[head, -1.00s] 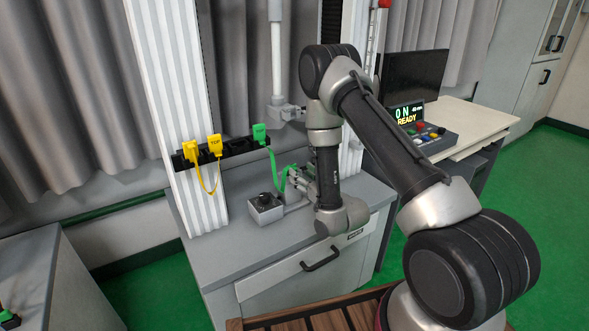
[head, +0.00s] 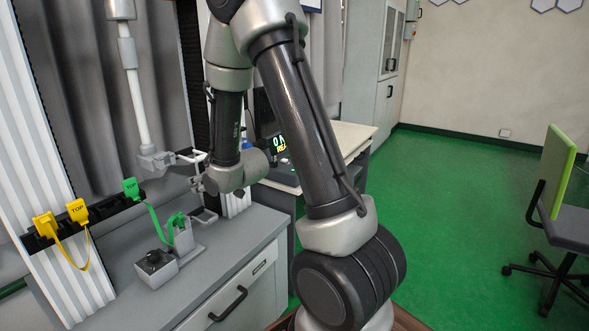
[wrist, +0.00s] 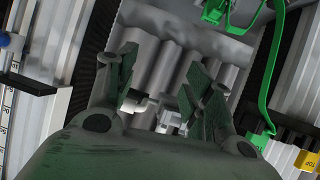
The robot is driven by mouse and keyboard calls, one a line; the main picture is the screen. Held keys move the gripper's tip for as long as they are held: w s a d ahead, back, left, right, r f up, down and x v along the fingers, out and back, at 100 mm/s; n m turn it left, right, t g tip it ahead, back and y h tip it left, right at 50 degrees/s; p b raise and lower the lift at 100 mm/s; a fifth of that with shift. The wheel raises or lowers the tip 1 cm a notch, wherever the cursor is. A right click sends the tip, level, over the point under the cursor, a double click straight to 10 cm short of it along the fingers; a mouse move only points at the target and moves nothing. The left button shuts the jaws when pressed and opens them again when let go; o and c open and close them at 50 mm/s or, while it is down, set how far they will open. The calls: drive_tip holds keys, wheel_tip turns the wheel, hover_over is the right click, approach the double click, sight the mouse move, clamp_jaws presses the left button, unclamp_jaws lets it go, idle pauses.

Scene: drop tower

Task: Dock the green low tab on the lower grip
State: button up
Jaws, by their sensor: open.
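The green low tab (head: 178,224) is at the lower end of a green strap, at a grey upright stand (head: 186,246) on the bench. I take this stand for the lower grip; whether the tab is fully seated cannot be told. The strap rises to a green TOP tab (head: 130,187) at the black rack. In the wrist view the low tab (wrist: 214,12) shows at the top edge, outside my fingers. My gripper (head: 197,184) is open and empty, above and right of the low tab. Its spread fingers also show in the wrist view (wrist: 160,88).
A white column with a grey holder (head: 155,160) hangs just left of my gripper. A grey box with a black knob (head: 157,267) stands left of the stand. Two yellow tabs (head: 78,211) sit on the rack (head: 40,241). The front of the bench (head: 225,262) is clear.

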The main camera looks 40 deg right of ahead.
drive_tip(key=s+d+r+m+g+h, duration=0.2)
drive_tip(key=s+d+r+g, duration=0.25)
drive_tip(key=s+r, duration=0.85)
drive_tip(key=s+d+r+m+g, duration=0.1)
drive_tip(key=s+d+r+g, duration=0.1)
drive_tip(key=s, duration=2)
drive_tip(key=shift+s+g, duration=0.3)
drive_tip(key=shift+g, duration=0.55)
